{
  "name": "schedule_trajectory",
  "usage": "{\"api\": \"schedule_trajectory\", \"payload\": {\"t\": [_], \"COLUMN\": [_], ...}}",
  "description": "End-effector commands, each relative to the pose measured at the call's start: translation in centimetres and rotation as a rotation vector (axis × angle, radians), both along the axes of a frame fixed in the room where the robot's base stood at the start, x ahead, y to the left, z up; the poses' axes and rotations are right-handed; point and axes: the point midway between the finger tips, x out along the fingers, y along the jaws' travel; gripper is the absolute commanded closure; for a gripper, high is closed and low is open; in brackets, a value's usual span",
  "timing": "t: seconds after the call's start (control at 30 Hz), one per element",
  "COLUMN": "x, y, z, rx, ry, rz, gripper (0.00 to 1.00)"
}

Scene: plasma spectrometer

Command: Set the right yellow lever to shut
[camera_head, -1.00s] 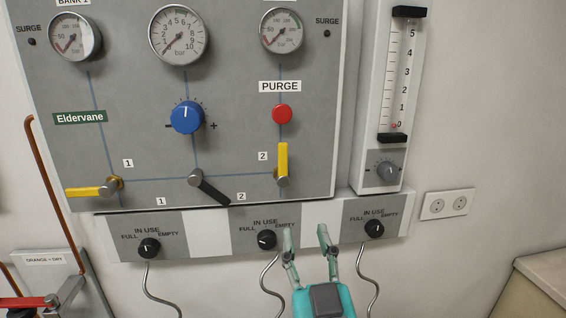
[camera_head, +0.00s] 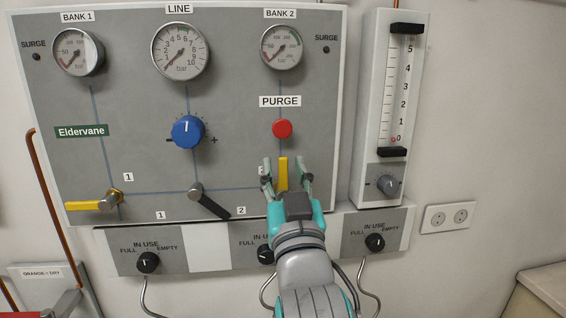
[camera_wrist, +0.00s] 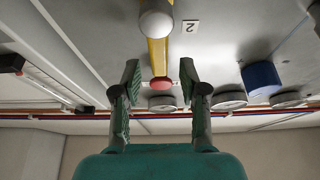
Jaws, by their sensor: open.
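The right yellow lever (camera_head: 283,173) stands upright on the grey panel, below the red PURGE button (camera_head: 282,129). My gripper (camera_head: 286,174) is open in front of it, with one finger on each side of the lever in the head view. In the wrist view the yellow lever (camera_wrist: 157,55) and its round pale hub (camera_wrist: 156,24) show beyond and between the open fingers (camera_wrist: 160,80). I cannot tell whether the fingers touch the lever. My gripper hides the lever's lower end and pivot in the head view.
The left yellow lever (camera_head: 91,205) lies horizontal. A black lever (camera_head: 213,205) slants down right, left of my gripper. A blue knob (camera_head: 187,132) sits above it. A flow meter (camera_head: 394,110) stands to the right. Black selector knobs (camera_head: 375,242) line the strip below.

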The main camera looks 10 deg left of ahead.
Motion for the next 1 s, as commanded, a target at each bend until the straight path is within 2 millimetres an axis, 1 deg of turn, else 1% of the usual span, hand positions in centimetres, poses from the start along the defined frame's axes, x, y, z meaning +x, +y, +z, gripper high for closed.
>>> {"api": "schedule_trajectory", "payload": {"t": [0.1, 0.2, 0.53, 0.57, 0.6, 0.67, 0.7, 0.73, 1.0], "x": [1.2, 1.8, 2.1, 2.1, 2.1, 2.1, 2.1, 2.1, 2.1], "y": [0.3, 0.5, 0.6, 0.6, 0.6, 0.6, 0.6, 0.6, 0.6], "z": [0.5, 0.7, 0.9, 0.9, 0.9, 0.9, 0.9, 0.9, 0.9], "rx": [0.000, 0.000, 0.000, 0.000, 0.000, 0.000, 0.000, 0.000, 0.001], "ry": [-0.001, 0.000, 0.000, 0.000, 0.000, 0.000, 0.000, 0.000, 0.000], "rz": [0.000, 0.000, 0.000, 0.000, 0.000, 0.000, 0.000, 0.000, -0.001], "gripper": [0.57, 0.57, 0.57, 0.60, 0.70, 0.85, 0.95, 1.00, 1.00]}}
